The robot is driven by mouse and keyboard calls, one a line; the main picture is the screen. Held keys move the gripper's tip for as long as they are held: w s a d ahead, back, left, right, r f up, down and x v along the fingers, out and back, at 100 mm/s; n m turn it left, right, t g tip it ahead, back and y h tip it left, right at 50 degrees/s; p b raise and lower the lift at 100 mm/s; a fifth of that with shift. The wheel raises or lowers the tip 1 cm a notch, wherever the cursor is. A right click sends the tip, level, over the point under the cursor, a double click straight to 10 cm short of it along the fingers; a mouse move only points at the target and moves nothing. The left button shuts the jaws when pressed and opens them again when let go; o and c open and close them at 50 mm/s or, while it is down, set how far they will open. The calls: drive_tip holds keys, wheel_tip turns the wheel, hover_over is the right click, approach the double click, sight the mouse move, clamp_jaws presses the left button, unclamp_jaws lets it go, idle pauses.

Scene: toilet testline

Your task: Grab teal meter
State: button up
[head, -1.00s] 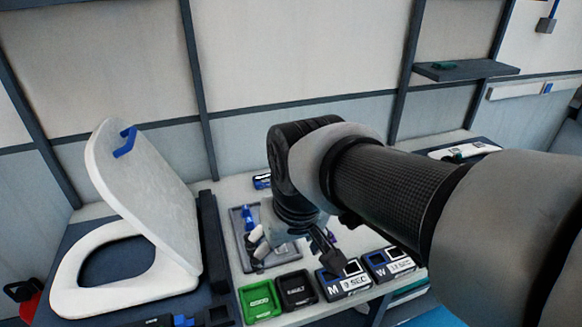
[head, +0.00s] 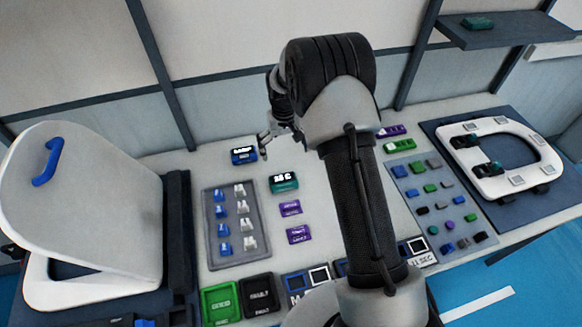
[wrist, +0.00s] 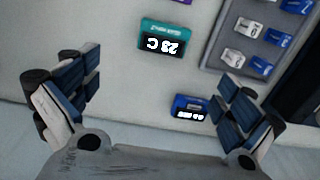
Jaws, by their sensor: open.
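The teal meter (head: 284,182), with a display that seems to read 23 C, lies on the white bench right of the grey tray. In the wrist view the teal meter (wrist: 168,38) is near the top, upside down, between the lines of the two fingers but beyond their tips. My gripper (head: 281,143) is open and empty, above the back of the bench, behind the teal meter. In the wrist view my gripper (wrist: 158,88) has its fingers spread wide. A blue meter (head: 243,156) lies nearby; in the wrist view it (wrist: 190,108) is close to the right finger.
A grey tray (head: 262,235) holds blue and white pieces. Purple blocks (head: 290,208) lie in front of the teal meter. Toilet seats stand left (head: 85,190) and right (head: 490,180). A wall shelf (head: 510,32) holds a small teal item (head: 478,22).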

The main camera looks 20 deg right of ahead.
drive_tip(key=b, duration=0.2)
hover_over(283, 181)
drive_tip(key=f, duration=1.2)
drive_tip(key=shift+s+d+f, duration=0.15)
drive_tip(key=shift+d, duration=0.15)
drive_tip(key=f, duration=0.3)
drive_tip(key=f+b, duration=0.1)
drive_tip(key=f, duration=0.1)
drive_tip(key=shift+w+a+f, duration=0.1)
drive_tip(key=shift+w+a, duration=0.15)
drive_tip(key=shift+c, duration=0.5)
drive_tip(key=c, duration=1.1)
